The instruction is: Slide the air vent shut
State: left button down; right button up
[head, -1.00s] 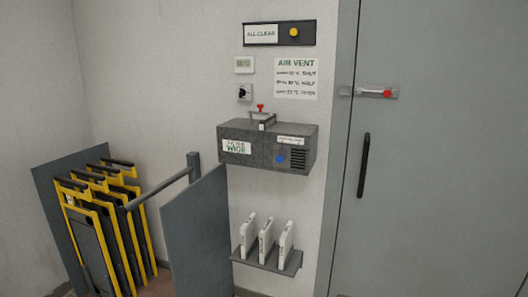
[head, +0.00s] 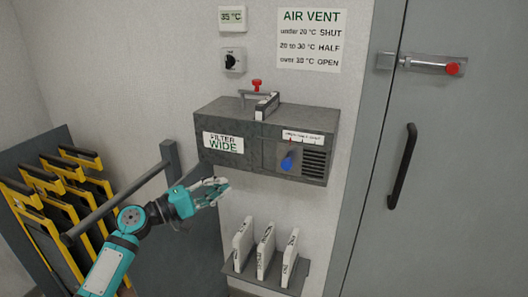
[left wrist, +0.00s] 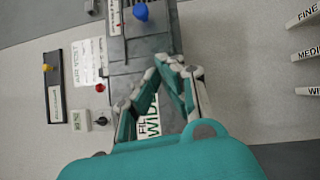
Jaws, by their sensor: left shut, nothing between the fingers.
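The air vent's blue knob (head: 287,160) sticks out of the front of a grey wall box (head: 225,120). Dark slots (head: 314,163) show to the right of the knob, under a small white label strip (head: 303,136). My left gripper (head: 220,187) is shut and empty, below and left of the knob, in front of the box's lower edge and apart from the knob. In the left wrist view the shut fingers (left wrist: 172,62) are in front of the box, with the blue knob (left wrist: 141,12) beyond them at the top. My right gripper is not in view.
A display (head: 232,18) reads 35 °C. The AIR VENT sign (head: 311,40) lists SHUT, HALF and OPEN by temperature. Below the box, a shelf (head: 262,276) holds white filters. A rail and grey panel stand left, a door with a handle (head: 402,166) right.

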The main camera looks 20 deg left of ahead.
aim_at(287, 163)
pick_arm(q)
jog(key=w+d+r+p, duration=0.1)
jog(key=w+d, duration=0.1)
jog(key=d, duration=0.1)
jog(key=w+d+r+p, duration=0.1)
jog(key=w+d+p, duration=0.1)
jog(key=w+d, duration=0.1)
jog(key=w+d+r+p, duration=0.1)
jog(key=w+d+p, duration=0.1)
jog(key=w+d, duration=0.1)
jog(key=shift+d+r, duration=0.2)
jog(key=shift+r, duration=0.1)
jog(key=shift+s+d+p, duration=0.1)
jog(key=shift+d+p, duration=0.2)
jog(key=shift+d, duration=0.1)
jog(key=shift+f, duration=0.1)
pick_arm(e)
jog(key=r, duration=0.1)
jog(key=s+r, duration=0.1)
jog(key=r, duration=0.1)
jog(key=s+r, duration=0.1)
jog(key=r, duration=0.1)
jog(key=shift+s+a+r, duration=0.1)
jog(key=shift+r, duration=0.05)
